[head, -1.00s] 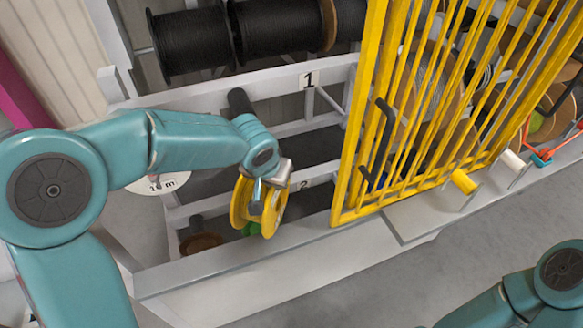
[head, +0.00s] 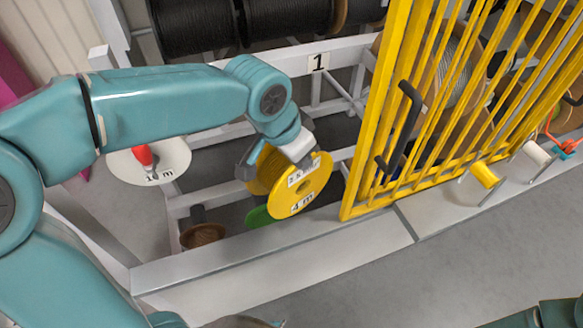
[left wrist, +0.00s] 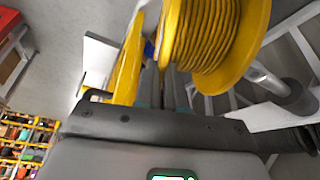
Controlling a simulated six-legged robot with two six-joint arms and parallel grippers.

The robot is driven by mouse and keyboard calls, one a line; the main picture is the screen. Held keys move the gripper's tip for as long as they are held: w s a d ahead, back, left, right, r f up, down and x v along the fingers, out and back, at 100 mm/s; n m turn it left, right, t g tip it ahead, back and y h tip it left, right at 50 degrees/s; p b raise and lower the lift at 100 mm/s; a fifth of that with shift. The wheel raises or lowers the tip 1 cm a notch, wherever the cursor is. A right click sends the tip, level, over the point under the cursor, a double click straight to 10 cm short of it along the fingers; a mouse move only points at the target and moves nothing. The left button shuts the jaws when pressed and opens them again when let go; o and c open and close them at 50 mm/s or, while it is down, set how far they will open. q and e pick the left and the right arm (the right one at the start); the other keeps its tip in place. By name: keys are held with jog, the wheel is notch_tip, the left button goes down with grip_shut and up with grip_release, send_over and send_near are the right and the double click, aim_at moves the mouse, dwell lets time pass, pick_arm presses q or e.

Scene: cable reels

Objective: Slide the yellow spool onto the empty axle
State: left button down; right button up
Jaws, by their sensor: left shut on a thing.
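The yellow spool (head: 312,184) carries yellow cable and a "4 m" label on its tilted flange. My left gripper (head: 277,160) is shut on it and holds it in front of the rack's lower part. The wrist view shows the spool (left wrist: 262,22) above and right of the gripper's fingers (left wrist: 170,88). A bare metal rod with a dark thick end (left wrist: 292,97) shows right of the spool there and looks like an axle. I cannot tell whether the spool touches it. In the head view my left arm covers that area.
The white rack (head: 200,262) holds large black reels (head: 195,25) at the top. A yellow barred gate (head: 400,120) stands close right of the spool. A green reel (head: 258,217) and a brown reel (head: 203,236) are low down. A white "10 m" disc (head: 165,162) is at left.

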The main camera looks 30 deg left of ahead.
pick_arm(q)
jog(key=s+d+r+m+h, duration=0.1)
jog(key=s+r+m, duration=0.2)
jog(key=s+r, duration=0.15)
jog(key=shift+m+g, duration=0.3)
jog(key=shift+m, duration=0.1)
jog(key=shift+w+a+p, duration=0.2)
jog(key=shift+w+a, duration=0.65)
jog(key=shift+a, duration=0.35)
jog(key=shift+w+a+p, duration=0.15)
jog(key=shift+w+a, duration=0.65)
jog(key=shift+a, duration=0.45)
jog(key=shift+w+a+p, duration=0.2)
jog(key=shift+w+a, duration=0.65)
jog(key=shift+a, duration=0.35)
jog(key=shift+w+a+p, duration=1.4)
jog(key=shift+w+a, duration=0.4)
jog(key=shift+a, duration=0.3)
jog(key=shift+w+a+p, duration=1.4)
jog(key=shift+w+a, duration=0.35)
jog(key=shift+a, duration=0.3)
jog(key=shift+w+a, duration=0.25)
jog(key=shift+a, duration=0.05)
jog(key=shift+f, duration=0.45)
